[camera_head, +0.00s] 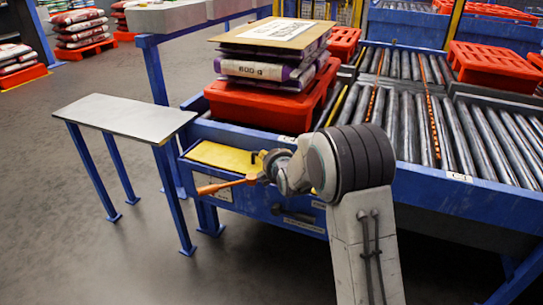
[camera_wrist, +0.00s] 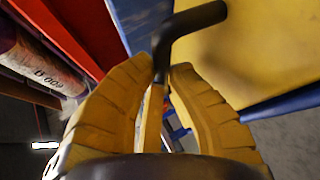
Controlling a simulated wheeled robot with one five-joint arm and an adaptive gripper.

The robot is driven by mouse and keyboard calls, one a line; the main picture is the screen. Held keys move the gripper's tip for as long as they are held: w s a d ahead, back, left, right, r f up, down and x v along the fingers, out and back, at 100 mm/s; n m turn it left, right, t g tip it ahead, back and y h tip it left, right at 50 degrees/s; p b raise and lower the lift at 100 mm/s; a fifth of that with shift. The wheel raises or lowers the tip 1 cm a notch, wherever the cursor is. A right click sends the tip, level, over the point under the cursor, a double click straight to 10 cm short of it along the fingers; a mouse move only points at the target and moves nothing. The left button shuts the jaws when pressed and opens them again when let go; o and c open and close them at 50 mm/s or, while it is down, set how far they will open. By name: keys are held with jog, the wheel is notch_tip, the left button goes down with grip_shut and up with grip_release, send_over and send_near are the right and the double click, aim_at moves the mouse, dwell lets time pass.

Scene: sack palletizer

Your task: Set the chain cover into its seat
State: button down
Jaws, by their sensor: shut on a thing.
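The chain cover (camera_head: 228,157) is a yellow plate. In the head view it lies at the blue conveyor frame's near left end, beside the red pallet. In the wrist view the yellow plate (camera_wrist: 240,50) fills the upper right. A black bent handle (camera_wrist: 190,20) stands out over it and runs down between my fingertips. My gripper (camera_wrist: 160,75) is shut on this handle. In the head view my gripper (camera_head: 266,168) is at the plate's right end and partly hidden by my arm. Whether the plate is fully down in its seat I cannot tell.
An orange bar (camera_head: 225,186) sticks out left in front of the blue frame (camera_head: 245,203). A red pallet (camera_head: 262,108) with stacked sacks (camera_head: 265,70) stands just behind the cover. A bare grey table (camera_head: 125,117) stands left. Rollers (camera_head: 405,115) lie to the right.

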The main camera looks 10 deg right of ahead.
jog(key=c, duration=1.3)
grip_release()
jog(key=shift+f, duration=0.1)
jog(key=v, duration=1.2)
jog(key=s+r+m+g+p, duration=0.3)
jog(key=s+r+m+p, duration=0.3)
jog(key=s+r+p, duration=0.4)
jog(key=s+r+m+g+p, duration=0.3)
jog(key=s+r+m+p, duration=0.2)
jog(key=s+r+p, duration=0.6)
jog(key=s+r+m+g+p, duration=0.4)
jog(key=s+r+p, duration=0.7)
jog(key=r+p, duration=0.8)
jog(key=shift+s+a+r+m+p, duration=0.1)
jog(key=shift+m+p, duration=0.5)
jog(key=shift+m, duration=0.05)
jog(key=shift+s+r+m+p, duration=0.1)
jog(key=shift+s+m+p, duration=0.05)
jog(key=shift+m+p, duration=0.45)
